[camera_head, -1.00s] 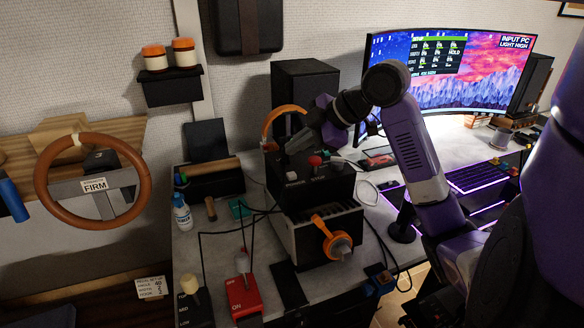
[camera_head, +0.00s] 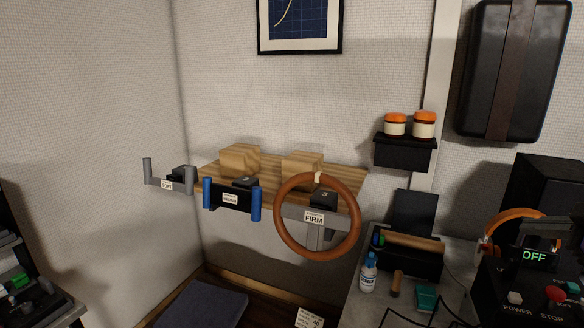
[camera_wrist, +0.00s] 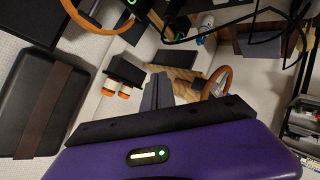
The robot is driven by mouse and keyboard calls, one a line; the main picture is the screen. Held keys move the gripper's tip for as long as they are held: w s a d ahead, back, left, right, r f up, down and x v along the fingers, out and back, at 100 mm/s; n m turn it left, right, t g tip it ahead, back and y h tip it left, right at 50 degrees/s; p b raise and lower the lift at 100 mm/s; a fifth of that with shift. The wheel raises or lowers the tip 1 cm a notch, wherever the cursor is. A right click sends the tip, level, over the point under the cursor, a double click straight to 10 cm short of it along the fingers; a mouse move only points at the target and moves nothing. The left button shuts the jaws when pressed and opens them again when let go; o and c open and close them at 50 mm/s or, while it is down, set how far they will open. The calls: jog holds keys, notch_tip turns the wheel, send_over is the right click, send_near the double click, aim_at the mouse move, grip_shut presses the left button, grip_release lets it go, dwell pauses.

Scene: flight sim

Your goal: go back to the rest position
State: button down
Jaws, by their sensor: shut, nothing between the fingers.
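My gripper (camera_wrist: 158,90) shows in the wrist view with its two grey fingers together and nothing between them. It touches nothing that I can make out. In that view a wall shelf with orange-lidded jars (camera_wrist: 116,86) lies to the left of the fingers, and a brown steering wheel (camera_wrist: 217,82) to the right. In the head view I cannot clearly make out my gripper or arm. The black control box (camera_head: 540,297) at the right edge has a lit "OFF" display, a red knob and a white knob.
Wall-mounted controls include the steering wheel (camera_head: 283,237) marked FIRM, a blue-handled yoke (camera_head: 230,197) and a grey yoke (camera_head: 168,182). A bottle (camera_head: 368,273) and a black organizer (camera_head: 425,262) stand on the desk. A black case (camera_head: 478,80) hangs on the wall.

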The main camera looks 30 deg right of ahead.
jog(key=w+r+m+t+h, duration=0.4)
jog(key=r+m+t+h, duration=0.2)
jog(key=m, duration=0.2)
jog(key=s+a+f+m+g+h, duration=0.15)
jog(key=a+f+m+h, duration=0.25)
jog(key=a+f+m, duration=0.7)
jog(key=s+a+f+n+y, duration=0.4)
jog(key=s+a+f, duration=0.2)
jog(key=a, duration=0.4)
jog(key=s+a+f+n+g+y, duration=0.1)
jog(key=s+a+f+n+y, duration=0.3)
jog(key=s+a, duration=0.4)
jog(key=s+a+f+n+y, duration=0.5)
jog(key=s+a+f+n, duration=0.1)
jog(key=a, duration=0.6)
notch_tip(320, 180, down, 2)
jog(key=shift+s+a+f, duration=0.2)
jog(key=shift+s+a, duration=0.15)
jog(key=shift+s, duration=0.25)
